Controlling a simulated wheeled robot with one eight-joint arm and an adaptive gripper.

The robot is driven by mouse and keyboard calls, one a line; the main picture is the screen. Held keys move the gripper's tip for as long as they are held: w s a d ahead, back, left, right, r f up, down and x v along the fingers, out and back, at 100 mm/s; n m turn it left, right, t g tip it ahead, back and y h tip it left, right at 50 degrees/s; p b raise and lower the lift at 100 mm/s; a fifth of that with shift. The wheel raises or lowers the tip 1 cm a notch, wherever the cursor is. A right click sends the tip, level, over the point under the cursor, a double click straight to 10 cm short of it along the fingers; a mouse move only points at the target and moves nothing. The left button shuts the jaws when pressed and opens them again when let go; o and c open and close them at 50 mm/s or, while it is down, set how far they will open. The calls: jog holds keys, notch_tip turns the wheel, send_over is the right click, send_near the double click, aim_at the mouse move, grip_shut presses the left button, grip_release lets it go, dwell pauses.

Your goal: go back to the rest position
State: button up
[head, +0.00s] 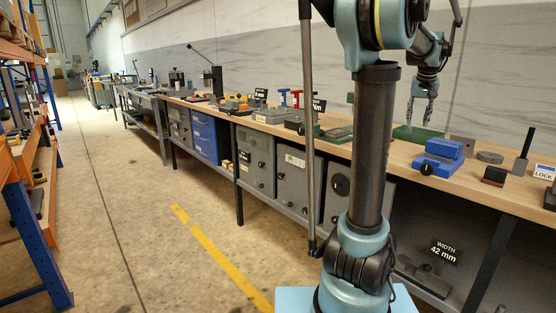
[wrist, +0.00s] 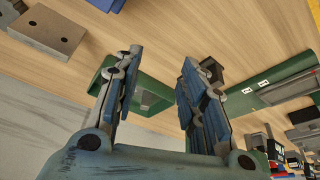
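My gripper (head: 420,104) hangs from my arm above the back of the workbench in the head view, fingers pointing down. In the wrist view its two fingers (wrist: 158,95) stand apart with nothing between them. Below and behind the fingers lies a green tray-like block (wrist: 150,95) with a grey recess. It also shows in the head view as a green piece (head: 415,134) under the gripper. The fingers look apart from it, though the exact height is hard to tell.
The wooden bench (head: 400,155) runs along the wall. A blue block (head: 437,158) sits at its front, with a LOCK sign (head: 544,172) at right. Grey cabinets (head: 256,160) stand underneath. An orange-and-blue rack (head: 35,225) is at left. The floor aisle (head: 120,200) between is clear.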

jog(key=shift+n+y, duration=0.3)
jog(key=shift+n, duration=0.4)
jog(key=s+a+f, duration=0.1)
jog(key=a, duration=0.3)
jog(key=s+a+f, duration=0.2)
jog(key=a, duration=0.3)
jog(key=s+a+f, duration=0.1)
jog(key=a+f, duration=0.1)
jog(key=a, duration=0.2)
jog(key=shift+s+a, duration=0.25)
jog(key=shift+s, duration=0.15)
jog(key=s+a+f+n+g+y, duration=0.1)
jog(key=s+a+f+n, duration=0.2)
jog(key=s+a+f, duration=1.7)
jog(key=s+f, duration=0.3)
jog(key=shift+f+n+g, duration=0.3)
jog(key=shift+f+n, duration=0.05)
jog(key=shift+n, duration=0.05)
jog(key=shift+s, duration=0.1)
